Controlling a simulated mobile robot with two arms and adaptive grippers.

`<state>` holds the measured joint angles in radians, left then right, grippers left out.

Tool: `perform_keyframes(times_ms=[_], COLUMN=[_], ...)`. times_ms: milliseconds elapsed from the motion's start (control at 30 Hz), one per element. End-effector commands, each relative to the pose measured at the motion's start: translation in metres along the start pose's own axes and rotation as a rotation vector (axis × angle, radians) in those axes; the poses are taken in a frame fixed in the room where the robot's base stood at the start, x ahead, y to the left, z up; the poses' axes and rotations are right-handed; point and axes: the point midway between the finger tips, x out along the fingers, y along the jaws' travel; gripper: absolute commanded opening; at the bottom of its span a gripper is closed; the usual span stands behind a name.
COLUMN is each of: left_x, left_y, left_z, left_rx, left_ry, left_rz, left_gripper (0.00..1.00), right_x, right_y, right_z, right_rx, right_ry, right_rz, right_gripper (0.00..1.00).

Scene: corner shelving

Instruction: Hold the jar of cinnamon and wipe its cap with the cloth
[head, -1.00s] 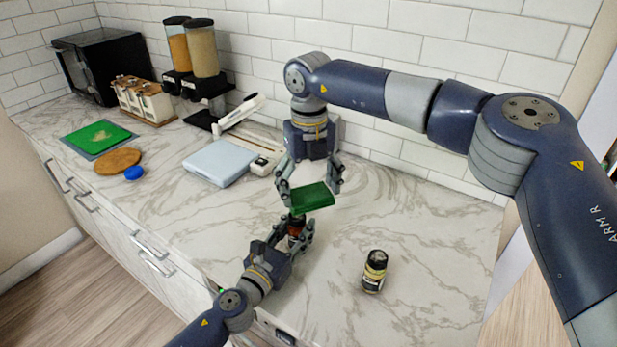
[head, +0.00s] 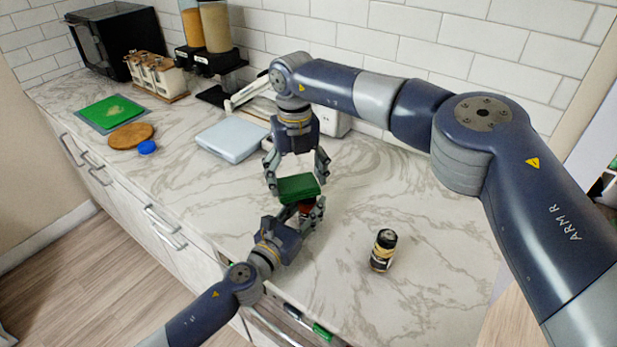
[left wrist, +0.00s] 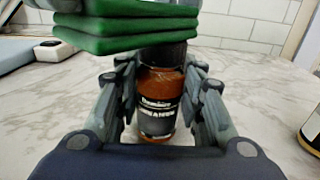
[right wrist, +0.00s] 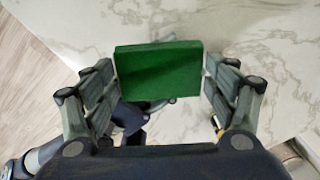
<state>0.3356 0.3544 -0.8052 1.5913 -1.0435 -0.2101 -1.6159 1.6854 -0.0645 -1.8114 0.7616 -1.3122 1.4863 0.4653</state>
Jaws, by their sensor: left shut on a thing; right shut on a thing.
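The cinnamon jar (left wrist: 160,100), orange-brown with a dark label and black cap (left wrist: 165,52), stands upright between the fingers of my left gripper (head: 308,212), which is shut on it. In the head view, only a reddish bit of the jar (head: 306,209) shows. My right gripper (head: 297,176) is shut on the folded green cloth (head: 298,188), gripping its two sides; the right wrist view also shows the cloth (right wrist: 158,72). The cloth is over or just beside the cap, hiding it in the head view. I cannot tell whether they touch.
Another jar (head: 383,250) with a black cap and yellowish label stands to the right on the marble counter (head: 440,220). A pale blue flat box (head: 232,140), a round wooden board (head: 131,136) and a green board (head: 110,113) lie left. The counter right of the grippers is mostly clear.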

Motion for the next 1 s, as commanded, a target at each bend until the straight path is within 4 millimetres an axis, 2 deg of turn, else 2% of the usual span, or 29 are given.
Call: perform_keyframes(times_ms=[33,100,633,700,800,1000], left_x=[0.000,0.000,0.000,0.000,0.000,0.000], left_y=[0.000,0.000,0.000,0.000,0.000,0.000], left_z=[0.001,0.001,0.001,0.001,0.001,0.001], left_rx=[0.000,0.000,0.000,0.000,0.000,0.000], left_ry=[-0.002,-0.002,-0.002,-0.002,-0.002,-0.001], left_rz=[-0.001,-0.001,0.000,0.001,0.000,0.000], left_gripper=[0.09,0.09,0.09,0.09,0.09,0.09], right_x=[0.001,0.001,0.002,-0.002,-0.024,-0.041], right_y=[0.006,-0.005,-0.047,-0.046,-0.046,-0.045], right_z=[0.002,-0.002,-0.027,-0.026,-0.025,-0.025], right_rx=[-0.002,0.002,0.001,0.001,0.000,0.000], right_ry=[0.001,0.001,0.002,0.000,-0.003,-0.002], right_rz=[0.001,0.002,0.001,0.001,0.000,0.001], right_gripper=[0.56,0.56,0.56,0.56,0.56,0.56])
